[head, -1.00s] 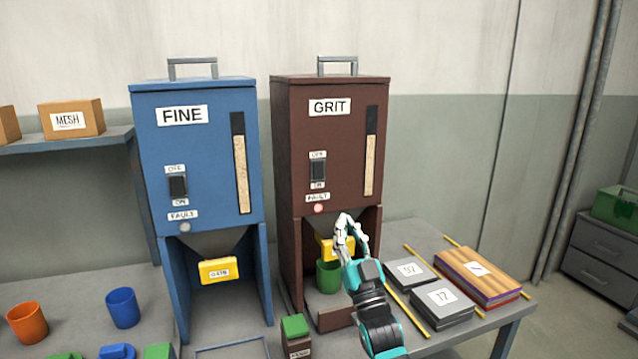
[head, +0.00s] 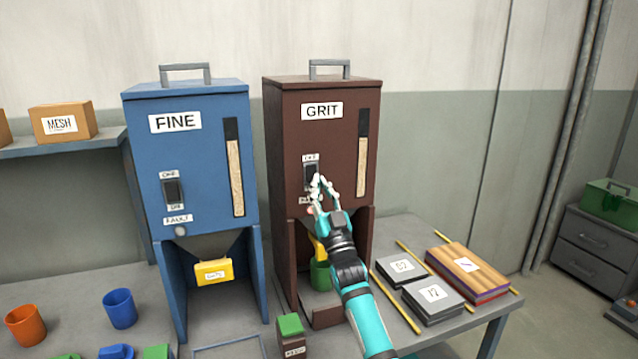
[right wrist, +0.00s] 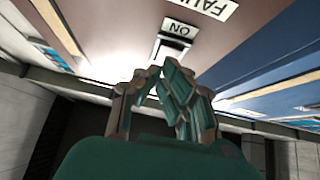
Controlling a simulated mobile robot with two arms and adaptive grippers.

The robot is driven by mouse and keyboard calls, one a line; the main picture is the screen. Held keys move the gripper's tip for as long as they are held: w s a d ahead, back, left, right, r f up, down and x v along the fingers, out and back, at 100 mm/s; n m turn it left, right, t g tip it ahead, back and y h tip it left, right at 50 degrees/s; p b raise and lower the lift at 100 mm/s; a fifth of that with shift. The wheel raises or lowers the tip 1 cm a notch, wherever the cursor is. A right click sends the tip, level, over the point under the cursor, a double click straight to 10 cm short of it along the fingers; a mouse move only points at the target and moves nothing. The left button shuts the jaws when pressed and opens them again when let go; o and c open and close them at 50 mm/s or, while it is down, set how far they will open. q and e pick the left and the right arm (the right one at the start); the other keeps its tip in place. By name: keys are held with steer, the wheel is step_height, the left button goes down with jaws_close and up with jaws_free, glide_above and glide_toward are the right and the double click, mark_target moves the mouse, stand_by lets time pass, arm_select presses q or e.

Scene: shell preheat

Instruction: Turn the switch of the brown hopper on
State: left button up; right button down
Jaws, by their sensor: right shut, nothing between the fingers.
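The brown hopper (head: 290,140), labelled GRIT, stands on the bench to the right of the blue one. Its dark switch (head: 310,172) is on the front, under an OFF label; which way it is set I cannot tell. My right gripper (head: 321,178) is shut and empty, its fingertips at the lower part of the switch; contact is unclear. In the right wrist view the switch (right wrist: 172,48) is just beyond the fingertips, beside the ON label (right wrist: 181,28). My left gripper is not in view.
The blue hopper (head: 190,120), labelled FINE, has a similar switch (head: 173,191). A green cup (head: 320,276) stands under the brown hopper's yellow gate. Grey numbered blocks (head: 433,300) and a wooden stack (head: 466,266) lie to the right.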

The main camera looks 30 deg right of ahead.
steer(key=shift+w+d, duration=0.1)
steer(key=shift+w, duration=0.25)
